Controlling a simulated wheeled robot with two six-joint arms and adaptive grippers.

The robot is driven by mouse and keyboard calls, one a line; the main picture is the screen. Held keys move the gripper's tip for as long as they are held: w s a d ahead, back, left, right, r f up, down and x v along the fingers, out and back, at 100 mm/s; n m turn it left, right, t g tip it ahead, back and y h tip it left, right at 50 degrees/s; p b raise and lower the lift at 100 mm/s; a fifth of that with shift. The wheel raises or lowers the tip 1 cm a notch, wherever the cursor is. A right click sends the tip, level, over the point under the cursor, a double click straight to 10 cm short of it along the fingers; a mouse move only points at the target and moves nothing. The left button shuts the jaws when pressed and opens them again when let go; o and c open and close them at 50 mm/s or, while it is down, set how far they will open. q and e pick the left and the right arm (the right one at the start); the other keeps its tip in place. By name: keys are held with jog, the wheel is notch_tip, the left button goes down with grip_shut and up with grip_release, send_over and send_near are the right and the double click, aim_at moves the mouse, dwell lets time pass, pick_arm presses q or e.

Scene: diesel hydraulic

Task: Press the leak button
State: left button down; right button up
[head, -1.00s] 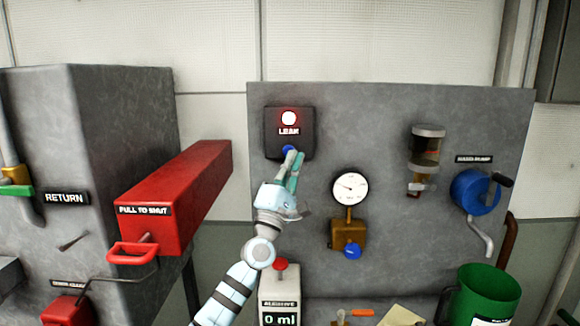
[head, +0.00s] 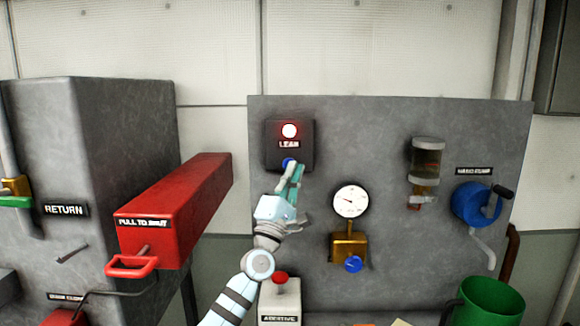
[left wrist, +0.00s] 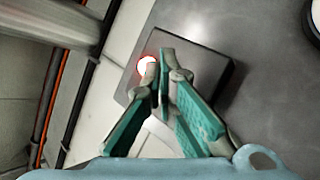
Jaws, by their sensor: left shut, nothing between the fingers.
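The leak box (head: 304,132) is a dark panel on the grey wall board, with a lit red lamp above the white LEAK label. Its blue button (head: 288,163) sits below the label, partly covered by my fingertips. My left gripper (head: 293,166) is shut and empty, its tips at the button in the head view; I cannot tell whether they touch it. In the left wrist view the closed teal fingers (left wrist: 160,62) lie over the box (left wrist: 205,62), next to the lit lamp (left wrist: 148,67); the button is hidden there. My right gripper is not in view.
A pressure gauge (head: 350,201) with a brass valve and blue knob is right of my left gripper. A red pull box (head: 172,211) juts out to the left. A red-topped additive unit (head: 280,300) stands below. A blue hand pump (head: 472,203) and green bucket (head: 488,303) are farther right.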

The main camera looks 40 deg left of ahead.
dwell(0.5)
pick_arm(q)
jog(key=shift+w+a+b, duration=0.25)
jog(key=shift+w+b, duration=0.05)
jog(key=shift+b, duration=0.15)
jog(key=shift+w+a+b, duration=0.35)
jog(key=shift+w+b, duration=0.1)
jog(key=shift+b, duration=0.6)
dwell(0.8)
jog(key=shift+r, duration=0.1)
jog(key=s+d+p, duration=0.1)
jog(key=p, duration=0.2)
jog(key=shift+s+d, duration=0.1)
jog(key=shift+s, duration=0.2)
dwell(0.4)
